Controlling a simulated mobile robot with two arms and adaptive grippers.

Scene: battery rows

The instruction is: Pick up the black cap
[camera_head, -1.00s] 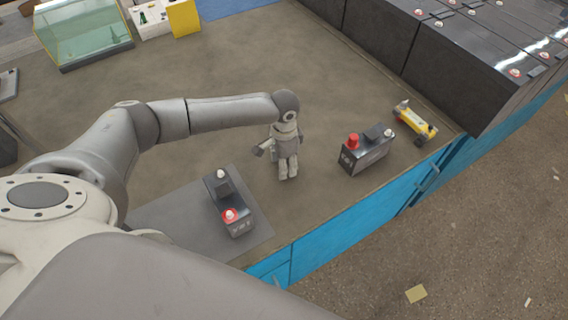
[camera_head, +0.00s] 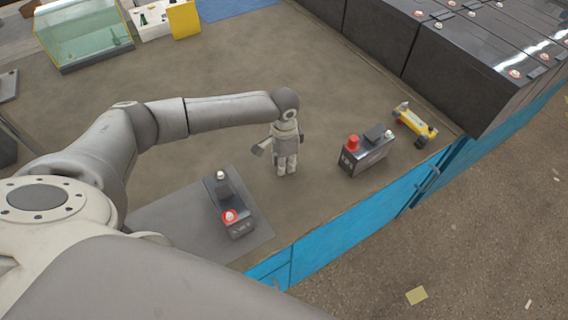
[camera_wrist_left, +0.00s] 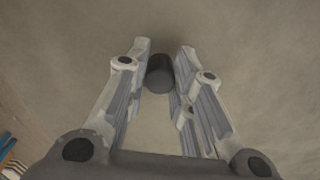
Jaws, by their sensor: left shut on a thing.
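The black cap (camera_wrist_left: 159,74) is a short dark cylinder between the two fingertips in the left wrist view. My left gripper (camera_wrist_left: 160,76) is shut on it, with one finger on each side. In the head view my left gripper (camera_head: 287,171) points down over the brown worktop, between two small batteries. I cannot make out the cap there, as the fingers hide it. My right gripper is not in view.
One small battery (camera_head: 237,229) stands on a grey mat (camera_head: 170,222). Another battery (camera_head: 351,162) with a red cap (camera_head: 353,142) stands to the right, near a yellow tool (camera_head: 412,124). Large black batteries (camera_head: 446,75) line the upper right. A glass tank (camera_head: 84,36) is at upper left.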

